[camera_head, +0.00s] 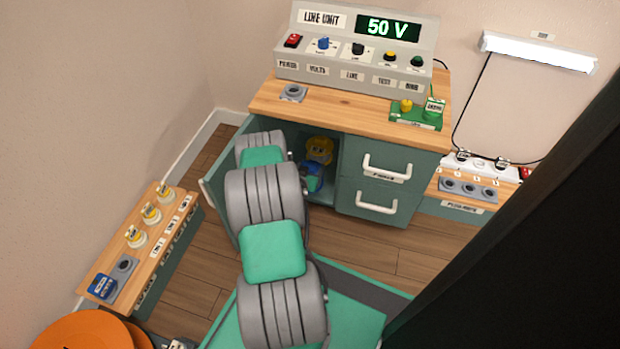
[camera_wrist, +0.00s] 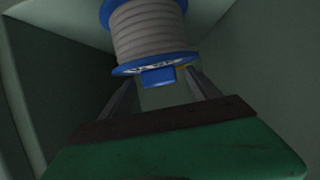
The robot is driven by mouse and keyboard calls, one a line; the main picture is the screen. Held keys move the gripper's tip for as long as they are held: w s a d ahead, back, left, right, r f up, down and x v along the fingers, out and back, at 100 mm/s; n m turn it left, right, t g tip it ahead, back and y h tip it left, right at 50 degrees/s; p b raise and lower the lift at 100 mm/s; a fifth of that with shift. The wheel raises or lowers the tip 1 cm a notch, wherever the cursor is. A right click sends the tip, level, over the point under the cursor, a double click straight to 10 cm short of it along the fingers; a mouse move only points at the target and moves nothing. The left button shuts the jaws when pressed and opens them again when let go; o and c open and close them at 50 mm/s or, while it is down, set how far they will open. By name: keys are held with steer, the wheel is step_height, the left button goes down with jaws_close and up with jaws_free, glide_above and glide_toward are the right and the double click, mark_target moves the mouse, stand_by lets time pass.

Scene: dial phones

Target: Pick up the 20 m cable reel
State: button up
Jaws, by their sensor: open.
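A cable reel (camera_wrist: 150,30) with blue flanges and pale grey cable fills the top middle of the wrist view. Lettering on its lower flange is too small to read. My gripper (camera_wrist: 162,80) is open, its two dark fingers on either side of the reel's blue lower end. I cannot tell whether they touch it. In the head view, a blue reel (camera_head: 312,178) and a yellow one (camera_head: 320,150) show inside the open cabinet. My arm reaches into the cabinet there and hides my gripper.
The cabinet's green walls (camera_wrist: 60,50) are close around my gripper. Its door (camera_head: 218,205) stands open at the left, beside my arm. Closed drawers (camera_head: 375,185) are on the right. A low bench (camera_head: 165,215) stands at left, and a large orange round thing (camera_head: 85,332) is at bottom left.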

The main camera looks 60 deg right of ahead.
steer(key=shift+c, duration=0.4)
jaws_close()
stand_by(0.4)
steer(key=shift+r, duration=0.1)
